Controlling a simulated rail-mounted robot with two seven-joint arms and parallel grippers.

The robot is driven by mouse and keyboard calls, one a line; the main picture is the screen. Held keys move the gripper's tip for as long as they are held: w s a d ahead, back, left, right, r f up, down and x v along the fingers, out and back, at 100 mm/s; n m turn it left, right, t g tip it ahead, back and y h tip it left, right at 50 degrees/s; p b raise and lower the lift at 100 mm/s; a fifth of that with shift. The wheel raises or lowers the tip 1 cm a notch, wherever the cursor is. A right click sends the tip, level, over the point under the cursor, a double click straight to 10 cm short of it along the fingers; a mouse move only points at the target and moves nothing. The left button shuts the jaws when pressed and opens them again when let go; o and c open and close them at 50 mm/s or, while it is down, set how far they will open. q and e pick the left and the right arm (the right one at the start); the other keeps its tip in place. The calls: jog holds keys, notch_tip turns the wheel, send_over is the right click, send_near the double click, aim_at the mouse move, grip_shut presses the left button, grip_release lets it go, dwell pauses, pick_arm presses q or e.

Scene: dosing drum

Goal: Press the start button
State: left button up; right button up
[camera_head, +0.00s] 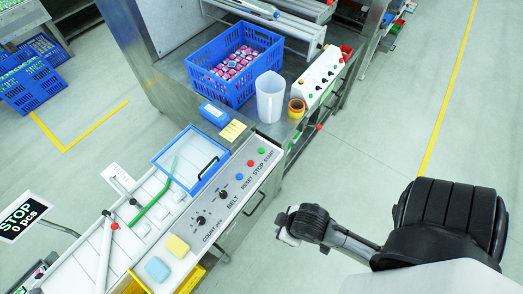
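The start button is the green button (262,150) at the far end of the labelled control panel (222,214), beside the word START. A red button (250,163) marked STOP and a blue button (237,177) marked RESET sit in line with it. Two black knobs, marked COUNT and BELT, are nearer on the panel. My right gripper (283,228) is to the right of the panel and nearer to me, apart from it and from the buttons. Its fingers are too small and dark to tell whether they are open or shut. My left gripper is not in view.
A white control box (318,80) with small buttons stands behind, near a clear jug (270,97), a tape roll (297,108) and a blue crate (236,64). A blue-framed clear lid (192,158) lies left of the panel. The floor right of the panel is free.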

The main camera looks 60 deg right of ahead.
grip_shut()
jog(key=shift+a, duration=0.1)
dwell(0.4)
dwell(0.8)
